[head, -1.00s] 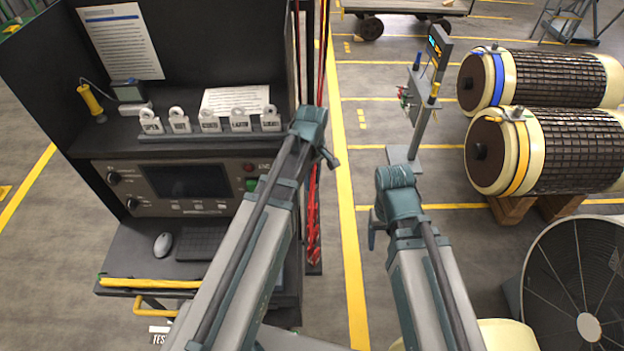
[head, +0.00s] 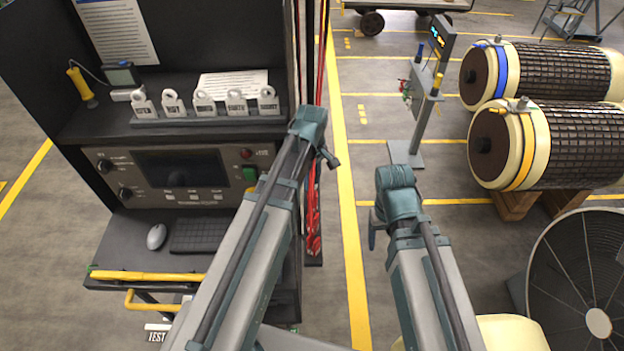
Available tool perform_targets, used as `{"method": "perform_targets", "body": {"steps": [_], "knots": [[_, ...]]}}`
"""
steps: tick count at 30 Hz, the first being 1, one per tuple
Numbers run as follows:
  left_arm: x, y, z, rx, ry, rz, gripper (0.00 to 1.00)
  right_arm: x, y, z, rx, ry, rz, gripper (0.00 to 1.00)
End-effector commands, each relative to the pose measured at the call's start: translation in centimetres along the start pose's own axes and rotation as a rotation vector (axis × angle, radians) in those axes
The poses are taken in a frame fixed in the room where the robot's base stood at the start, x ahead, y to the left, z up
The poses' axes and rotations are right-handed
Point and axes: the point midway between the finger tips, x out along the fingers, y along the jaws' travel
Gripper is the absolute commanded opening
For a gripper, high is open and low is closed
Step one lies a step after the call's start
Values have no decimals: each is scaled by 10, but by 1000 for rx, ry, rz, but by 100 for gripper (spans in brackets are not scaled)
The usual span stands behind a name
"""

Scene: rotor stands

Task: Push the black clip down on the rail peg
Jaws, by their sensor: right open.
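I cannot make out the black clip or the rail peg in the head view. A dark upright with red cables and red clamp-like pieces (head: 313,243) stands at the right side of the black cabinet. My right arm comes up from the bottom right, and only a small part of my right gripper (head: 373,231) shows beside its teal joint. It is open, with nothing seen in it.
The black cabinet (head: 122,230) holds a control panel, keyboard, mouse and several white tags on a shelf. A post stand (head: 405,152) stands beyond my right arm. Two banded drums (head: 533,165) and a large fan (head: 560,255) are at the right. Floor between cabinet and stand is clear.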

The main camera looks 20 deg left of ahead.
Motion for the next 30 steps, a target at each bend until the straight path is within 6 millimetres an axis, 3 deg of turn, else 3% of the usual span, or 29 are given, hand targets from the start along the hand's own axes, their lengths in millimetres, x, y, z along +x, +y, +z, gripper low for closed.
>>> {"method": "perform_targets", "body": {"steps": [29,30], "knots": [[10,0,0,0,0,0,0,10,-1,-1,0,0,0,68],[10,0,0,0,0,0,41,9,-1,-1,0,0,0,68]]}}
